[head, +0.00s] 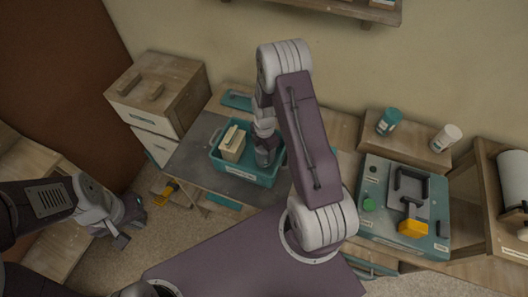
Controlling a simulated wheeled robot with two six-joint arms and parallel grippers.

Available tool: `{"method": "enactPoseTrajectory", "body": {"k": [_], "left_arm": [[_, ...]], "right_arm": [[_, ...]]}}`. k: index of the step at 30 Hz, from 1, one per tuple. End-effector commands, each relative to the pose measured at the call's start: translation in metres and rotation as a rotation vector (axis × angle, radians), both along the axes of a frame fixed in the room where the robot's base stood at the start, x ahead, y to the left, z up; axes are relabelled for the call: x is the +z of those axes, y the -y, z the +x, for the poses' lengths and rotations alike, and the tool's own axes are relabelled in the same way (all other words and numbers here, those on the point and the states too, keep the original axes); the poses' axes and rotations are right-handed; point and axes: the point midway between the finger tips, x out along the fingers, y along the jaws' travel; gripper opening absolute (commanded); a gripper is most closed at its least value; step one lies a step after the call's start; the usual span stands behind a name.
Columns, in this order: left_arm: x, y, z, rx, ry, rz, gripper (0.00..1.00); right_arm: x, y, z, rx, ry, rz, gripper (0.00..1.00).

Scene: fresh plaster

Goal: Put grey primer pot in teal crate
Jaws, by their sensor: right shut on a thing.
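The teal crate (240,174) stands on the grey-topped wooden bench near the middle of the head view. A cream block-like thing (232,144) sits in its left part. My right gripper (264,145) points down over the crate's right part, below my bent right arm. It is shut on a grey rounded thing (264,158), which looks like the grey primer pot. The pot is within the crate's outline; I cannot tell whether it touches the crate floor. My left gripper (129,229) is at the lower left, away from the crate, open and empty.
A teal-lidded pot (388,121) and a white pot (446,138) stand on a wooden ledge at right. A teal case (434,251) with a dark handle and yellow part lies in front. A wooden box (182,94) stands left of the crate.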

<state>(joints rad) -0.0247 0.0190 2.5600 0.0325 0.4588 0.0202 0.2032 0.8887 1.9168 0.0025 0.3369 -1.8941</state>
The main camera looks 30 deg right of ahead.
Motion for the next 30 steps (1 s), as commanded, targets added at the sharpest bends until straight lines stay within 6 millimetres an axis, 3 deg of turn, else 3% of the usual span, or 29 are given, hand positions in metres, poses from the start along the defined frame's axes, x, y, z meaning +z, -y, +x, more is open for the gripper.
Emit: {"method": "enactPoseTrajectory", "body": {"k": [3, 13, 14, 16, 25, 30], "left_arm": [[0.001, 0.000, 0.000, 0.000, 0.000, 0.000, 0.00], [-0.002, 0.000, 0.000, 0.000, 0.000, 0.000, 0.00], [-0.002, 0.000, 0.000, 0.000, 0.000, 0.000, 0.00], [-0.001, 0.000, 0.000, 0.000, 0.000, 0.000, 0.00], [-0.001, 0.000, 0.000, 0.000, 0.000, 0.000, 0.00], [0.000, 0.000, 0.000, 0.000, 0.000, 0.000, 0.00]], "right_arm": [[-0.010, 0.000, 0.000, 0.000, 0.001, 0.000, 0.00], [-0.014, 0.000, 0.001, 0.000, 0.002, -0.001, 0.00], [-0.014, 0.000, 0.000, 0.000, 0.001, 0.000, 0.65], [-0.013, 0.000, 0.000, 0.000, 0.001, 0.000, 0.84], [-0.013, 0.000, 0.000, 0.000, 0.001, 0.000, 0.84], [0.002, 0.000, 0.001, 0.000, 0.005, 0.000, 0.84]]}}
